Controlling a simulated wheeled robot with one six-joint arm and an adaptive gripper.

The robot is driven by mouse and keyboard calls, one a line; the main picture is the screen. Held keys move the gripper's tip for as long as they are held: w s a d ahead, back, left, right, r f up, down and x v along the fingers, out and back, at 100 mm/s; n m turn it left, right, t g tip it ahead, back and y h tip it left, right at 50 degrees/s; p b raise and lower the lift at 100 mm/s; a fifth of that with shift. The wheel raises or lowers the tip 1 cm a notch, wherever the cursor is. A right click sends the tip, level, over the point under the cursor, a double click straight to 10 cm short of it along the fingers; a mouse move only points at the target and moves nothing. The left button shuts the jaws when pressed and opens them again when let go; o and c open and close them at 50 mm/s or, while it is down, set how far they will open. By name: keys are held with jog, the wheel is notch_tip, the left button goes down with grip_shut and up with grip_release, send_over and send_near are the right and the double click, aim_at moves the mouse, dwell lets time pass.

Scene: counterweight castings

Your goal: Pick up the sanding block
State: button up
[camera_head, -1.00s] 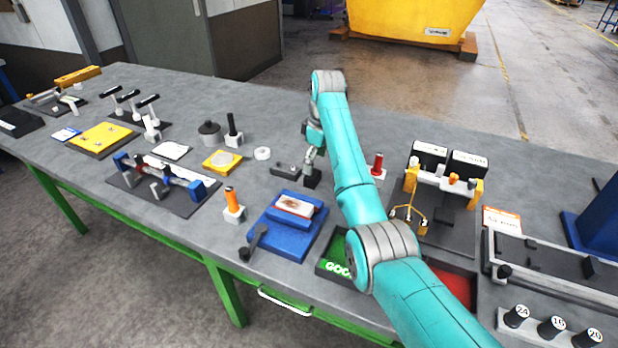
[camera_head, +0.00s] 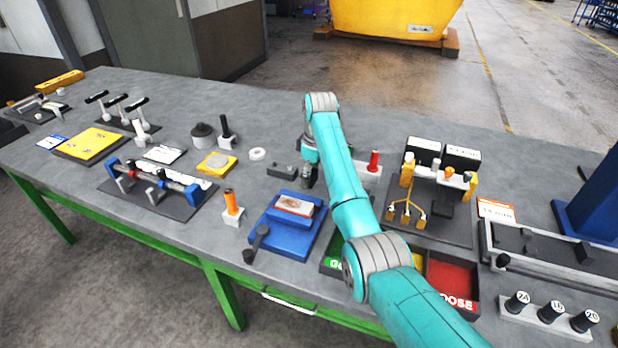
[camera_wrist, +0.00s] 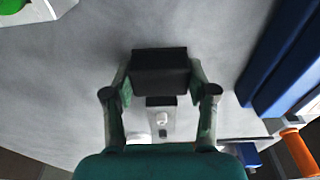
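A dark, nearly black block, which I take for the sanding block (camera_wrist: 160,72), shows in the wrist view between the two fingers of my gripper (camera_wrist: 160,88). The fingers stand on its left and right sides, very close to its edges. Whether the pads press on it is not clear. In the head view my gripper (camera_head: 307,176) is low over the grey bench, just behind the blue fixture. The arm and fingers mostly hide the block there. I cannot tell whether it touches the bench.
A dark fixture (camera_head: 282,171) lies just left of my gripper. The blue fixture (camera_head: 289,227) with a red-and-white piece is in front. A red-handled tool (camera_head: 374,161) stands to the right. Sorting trays (camera_head: 452,278) lie front right.

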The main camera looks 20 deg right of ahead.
jog(key=shift+c, duration=0.8)
notch_tip(320, 180, up, 10)
